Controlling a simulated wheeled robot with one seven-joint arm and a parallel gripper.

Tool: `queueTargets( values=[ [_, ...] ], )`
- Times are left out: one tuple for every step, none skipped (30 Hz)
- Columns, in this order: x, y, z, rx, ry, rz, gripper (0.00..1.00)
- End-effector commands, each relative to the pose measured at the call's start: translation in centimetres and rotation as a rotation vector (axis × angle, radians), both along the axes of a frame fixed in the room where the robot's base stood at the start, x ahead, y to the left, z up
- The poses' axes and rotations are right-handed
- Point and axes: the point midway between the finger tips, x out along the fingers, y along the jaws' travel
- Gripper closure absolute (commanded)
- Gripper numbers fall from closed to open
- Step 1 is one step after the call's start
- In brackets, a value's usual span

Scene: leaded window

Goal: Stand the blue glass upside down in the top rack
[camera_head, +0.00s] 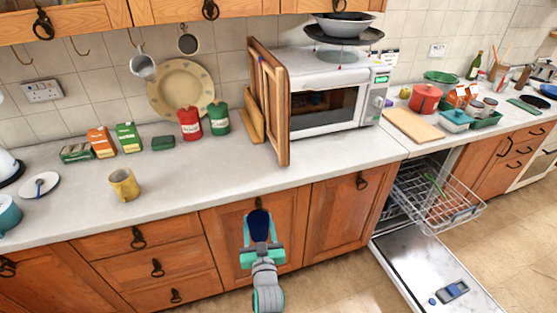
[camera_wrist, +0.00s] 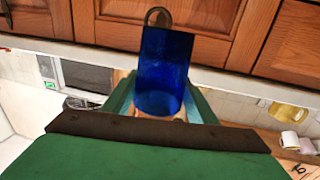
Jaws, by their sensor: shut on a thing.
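The blue glass (camera_head: 259,222) is dark blue and held in my gripper (camera_head: 261,246), in front of the wooden lower cabinets and below the counter edge. In the wrist view the blue glass (camera_wrist: 165,72) sits between the teal fingers of my gripper (camera_wrist: 160,105), which are shut on it. I cannot tell for sure which end of the glass is its rim. The top rack (camera_head: 440,195) is a wire basket pulled out of the dishwasher at the right, with something thin and green in it. The rack is well to the right of my gripper.
The dishwasher door (camera_head: 425,268) lies open and low, with a blue-grey item (camera_head: 453,290) on it. The counter (camera_head: 225,185) runs above my gripper, with a yellow mug (camera_head: 124,185) and a microwave (camera_head: 325,95) on it. Floor shows between cabinets and door.

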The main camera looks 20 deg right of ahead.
Motion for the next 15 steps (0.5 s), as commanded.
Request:
queueTargets(
  values=[
    [0.5, -1.4, 2.9, -0.002, -0.013, -0.008, 0.80],
    [0.7, -2.1, 4.4, -0.003, -0.014, -0.008, 0.80],
    [0.9, -2.8, 6.2, -0.003, -0.013, -0.005, 0.80],
    [1.0, -3.3, 7.7, -0.004, -0.015, -0.001, 0.80],
    [1.1, -3.7, 9.2, -0.004, -0.015, 0.004, 0.80],
    [1.0, -4.3, 11.2, -0.005, -0.014, 0.012, 0.80],
    [1.0, -4.7, 12.6, -0.006, -0.014, 0.019, 0.80],
    [0.8, -5.0, 14.1, -0.005, -0.014, 0.028, 0.80],
    [0.5, -5.4, 16.1, -0.006, -0.015, 0.041, 0.80],
    [0.3, -5.6, 17.6, -0.007, -0.016, 0.050, 0.80],
    [-0.1, -5.8, 18.9, -0.007, -0.014, 0.062, 0.80],
    [-0.6, -6.0, 20.7, -0.008, -0.014, 0.077, 0.80],
    [-1.0, -6.1, 22.0, -0.008, -0.014, 0.088, 0.80],
    [-1.4, -6.2, 23.0, -0.008, -0.013, 0.100, 0.80],
    [-2.0, -6.2, 24.4, -0.008, -0.012, 0.114, 0.80]
  ],
)
